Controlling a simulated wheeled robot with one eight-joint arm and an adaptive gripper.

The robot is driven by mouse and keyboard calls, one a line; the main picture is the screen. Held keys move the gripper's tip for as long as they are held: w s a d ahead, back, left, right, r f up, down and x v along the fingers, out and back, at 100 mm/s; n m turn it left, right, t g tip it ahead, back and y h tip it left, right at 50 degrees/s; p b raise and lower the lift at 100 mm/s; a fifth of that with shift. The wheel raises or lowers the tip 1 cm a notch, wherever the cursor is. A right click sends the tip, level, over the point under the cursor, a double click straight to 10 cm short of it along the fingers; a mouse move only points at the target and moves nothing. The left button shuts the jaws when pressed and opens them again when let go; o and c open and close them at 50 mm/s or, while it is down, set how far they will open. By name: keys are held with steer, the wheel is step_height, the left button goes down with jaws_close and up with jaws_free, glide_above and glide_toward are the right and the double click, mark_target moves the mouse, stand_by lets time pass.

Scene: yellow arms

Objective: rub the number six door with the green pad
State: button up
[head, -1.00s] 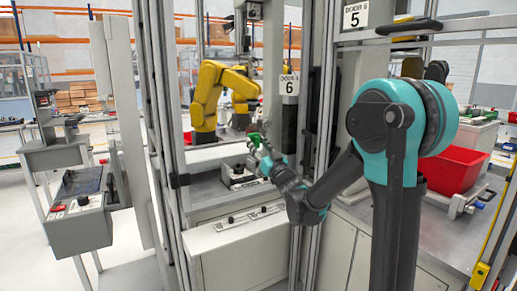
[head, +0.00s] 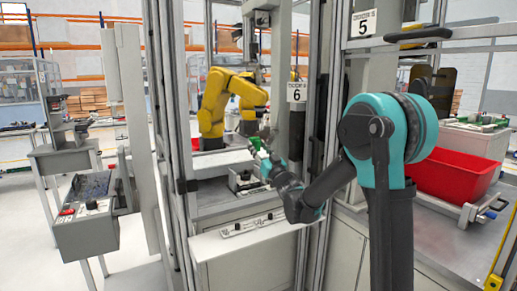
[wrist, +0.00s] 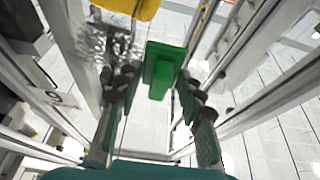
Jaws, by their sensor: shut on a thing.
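The green pad (wrist: 162,68) is between the fingers of my gripper (wrist: 152,85) in the wrist view, and the gripper is shut on it. In the head view my gripper (head: 262,155) shows small, in front of the cell with the yellow robot arm. The number six door carries a white "DOOR 6" sign (head: 297,92) on its grey frame, to the right of and above my gripper. Whether the pad touches the door's panel cannot be told.
A second sign, "DOOR 5" (head: 363,23), hangs on the post to the right. A yellow robot arm (head: 215,105) stands behind the frame. A red bin (head: 455,173) is at the right, and a control box (head: 88,215) stands at the left.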

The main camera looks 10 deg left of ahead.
mark_target(256, 140)
steer(key=shift+w+a, duration=0.55)
steer(key=shift+w, duration=0.25)
stand_by(0.6)
steer(key=w+d, duration=0.2)
steer(key=d, duration=0.1)
steer(key=shift+d, duration=0.1)
stand_by(0.4)
steer(key=shift+d, duration=0.1)
steer(key=shift+w+d, duration=1.05)
steer(key=shift+d, duration=0.4)
steer(key=shift+w+d, duration=1.05)
steer(key=shift+d, duration=0.35)
steer(key=shift+w+d, duration=1.05)
steer(key=shift+d, duration=0.4)
steer(key=shift+s+r, duration=0.1)
steer(key=shift+r, duration=1)
steer(key=shift+s+a, duration=1.3)
steer(key=shift+a, duration=0.7)
steer(key=shift+s+a, duration=1.3)
steer(key=shift+a, duration=0.75)
steer(key=shift+s+a, duration=1.3)
steer(key=shift+a, duration=0.7)
steer(key=shift+r, duration=0.1)
